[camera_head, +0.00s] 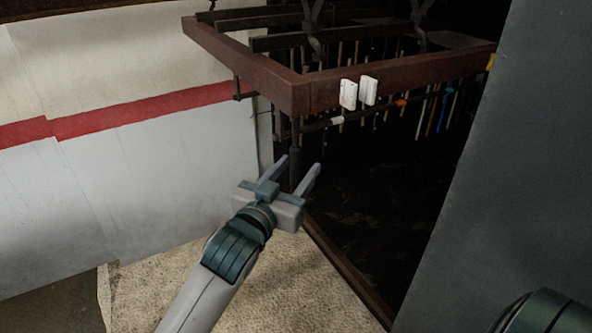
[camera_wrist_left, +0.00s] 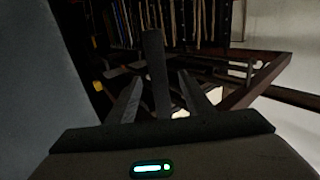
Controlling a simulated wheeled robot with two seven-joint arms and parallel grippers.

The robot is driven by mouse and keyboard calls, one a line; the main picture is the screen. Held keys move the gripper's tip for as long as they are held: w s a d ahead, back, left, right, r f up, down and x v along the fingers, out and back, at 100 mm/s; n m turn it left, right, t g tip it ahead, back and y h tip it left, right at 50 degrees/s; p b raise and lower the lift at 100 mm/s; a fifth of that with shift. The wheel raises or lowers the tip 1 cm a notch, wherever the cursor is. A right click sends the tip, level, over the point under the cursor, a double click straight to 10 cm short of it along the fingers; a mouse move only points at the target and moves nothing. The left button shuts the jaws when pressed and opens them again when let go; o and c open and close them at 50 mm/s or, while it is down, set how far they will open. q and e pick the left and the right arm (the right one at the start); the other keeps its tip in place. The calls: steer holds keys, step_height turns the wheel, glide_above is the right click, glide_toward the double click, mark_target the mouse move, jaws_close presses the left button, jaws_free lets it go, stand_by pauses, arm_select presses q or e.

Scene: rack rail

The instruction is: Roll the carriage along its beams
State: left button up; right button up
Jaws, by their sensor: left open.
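A brown rectangular frame (camera_head: 240,68) hangs at the top of the head view, with dark beams (camera_head: 300,39) across it and hooks above. I cannot tell for sure which part is the carriage. A dark upright post (camera_head: 294,150) hangs below the frame's near corner. My left gripper (camera_head: 298,164) is open and empty, its fingers pointing up toward this post. In the left wrist view the post (camera_wrist_left: 155,60) shows between the two fingers (camera_wrist_left: 160,80); I see no clear contact. The frame (camera_wrist_left: 255,80) also shows there at right. My right gripper is out of view.
Two white blocks (camera_head: 348,94) sit on the frame's front rail, and several thin coloured rods (camera_head: 430,115) hang behind it. A grey panel (camera_head: 510,170) closes off the right. A pale wall with a red stripe (camera_head: 150,108) stands left. Speckled floor (camera_head: 290,285) is clear below.

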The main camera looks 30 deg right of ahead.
arm_select(q)
steer(key=v, duration=0.9)
stand_by(1.0)
stand_by(0.4)
